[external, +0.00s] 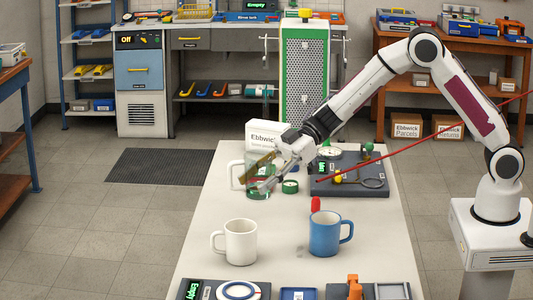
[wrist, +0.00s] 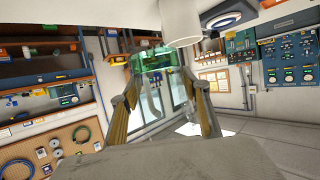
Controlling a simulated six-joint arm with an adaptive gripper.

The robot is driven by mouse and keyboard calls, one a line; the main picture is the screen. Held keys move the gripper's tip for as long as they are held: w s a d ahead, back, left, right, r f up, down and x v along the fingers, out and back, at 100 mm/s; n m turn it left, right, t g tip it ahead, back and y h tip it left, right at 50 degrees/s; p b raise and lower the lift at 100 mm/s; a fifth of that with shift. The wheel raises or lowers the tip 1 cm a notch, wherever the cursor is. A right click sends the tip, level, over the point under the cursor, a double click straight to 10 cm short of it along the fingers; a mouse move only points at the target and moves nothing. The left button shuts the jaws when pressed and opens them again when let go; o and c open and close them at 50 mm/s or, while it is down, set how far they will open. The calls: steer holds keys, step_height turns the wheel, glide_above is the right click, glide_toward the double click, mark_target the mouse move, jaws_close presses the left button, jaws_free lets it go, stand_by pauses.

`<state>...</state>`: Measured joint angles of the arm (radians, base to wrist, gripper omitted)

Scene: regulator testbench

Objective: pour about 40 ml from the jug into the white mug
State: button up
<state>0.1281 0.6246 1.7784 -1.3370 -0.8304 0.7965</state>
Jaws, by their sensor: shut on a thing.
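My gripper (external: 272,174) is shut on a clear jug (external: 249,175) above the far left part of the white table. In the wrist view the jug (wrist: 160,85) stands between the two brown-padded fingers (wrist: 165,120). The jug's see-through wall makes its liquid level hard to read, and the fingers cover part of it. I cannot tell whether its base touches the table. The white mug (external: 240,243) stands upright nearer the camera, apart from the gripper, with its handle to the left. Its inside is not clearly visible.
A blue mug (external: 325,234) stands right of the white mug. A dark regulator board (external: 348,188) lies behind it, right of the gripper. A white carton (external: 267,133) is behind the gripper. Devices (external: 240,290) line the front edge. The table around the mugs is mostly clear.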

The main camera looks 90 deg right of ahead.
steer(key=shift+w+d+r+m+t+h, duration=0.15)
steer(key=shift+d+r+m+t+h, duration=0.3)
steer(key=shift+d+m+t+h, duration=0.25)
steer(key=shift+d+r+m+t+h, duration=0.2)
steer(key=shift+d+m+t+h, duration=0.3)
steer(key=shift+d+m+h, duration=0.4)
steer(key=shift+s+d+r+m+t+h, duration=0.15)
steer(key=shift+s+d+m+t+h, duration=0.2)
steer(key=shift+s+d+m+h, duration=0.45)
steer(key=shift+s+d+r+m+t+h, duration=0.15)
steer(key=shift+s+d+m+t+h, duration=0.3)
steer(key=shift+d+m+h, duration=0.5)
